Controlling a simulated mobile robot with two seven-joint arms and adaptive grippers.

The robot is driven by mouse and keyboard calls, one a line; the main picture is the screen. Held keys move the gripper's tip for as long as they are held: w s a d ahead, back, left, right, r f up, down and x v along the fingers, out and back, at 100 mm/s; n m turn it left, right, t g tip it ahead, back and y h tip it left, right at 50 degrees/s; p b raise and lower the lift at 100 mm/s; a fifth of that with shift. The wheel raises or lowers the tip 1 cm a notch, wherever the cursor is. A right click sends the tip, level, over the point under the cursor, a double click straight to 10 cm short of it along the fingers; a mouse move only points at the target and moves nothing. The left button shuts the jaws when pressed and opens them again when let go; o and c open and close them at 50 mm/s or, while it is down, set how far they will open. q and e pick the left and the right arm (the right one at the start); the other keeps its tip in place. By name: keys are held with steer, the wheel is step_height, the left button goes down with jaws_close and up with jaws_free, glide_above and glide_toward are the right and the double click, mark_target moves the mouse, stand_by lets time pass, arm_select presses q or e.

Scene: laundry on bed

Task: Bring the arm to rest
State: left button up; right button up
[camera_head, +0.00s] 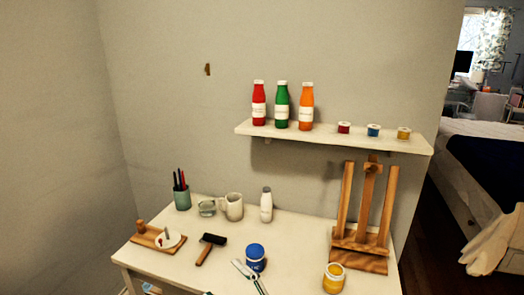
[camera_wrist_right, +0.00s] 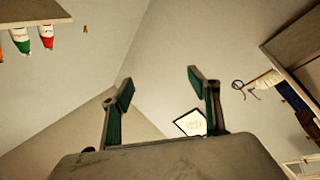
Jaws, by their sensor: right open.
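My right gripper (camera_wrist_right: 160,88) shows in the right wrist view with its two green-padded fingers spread wide apart. It is open, and nothing is between the fingers. Behind it are only plain walls and room fittings; no object touches the fingers.
A white table (camera_head: 215,275) carries a mug (camera_head: 234,206), a white bottle (camera_head: 266,206), a blue jar (camera_head: 255,257), a yellow jar (camera_head: 333,278) and a wooden easel (camera_head: 361,236). A wall shelf (camera_head: 330,136) above holds bottles and small jars. A bed (camera_head: 480,130) stands right.

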steer(key=s+d+f+m+t+h, duration=0.1)
steer(key=s+d+f+m+h, duration=0.1)
steer(key=d+f+m+h, duration=0.5)
steer(key=s+d+f+m+h, duration=0.2)
steer(key=d+f+m+h, duration=0.1)
steer(key=d+f, duration=0.7)
steer(key=s+d+f+m+g+h, duration=0.3)
steer(key=s+d+f+m+g, duration=0.1)
steer(key=s+d+f, duration=0.7)
steer(key=shift+s+f+h, duration=0.25)
steer(key=shift+f+h, duration=0.15)
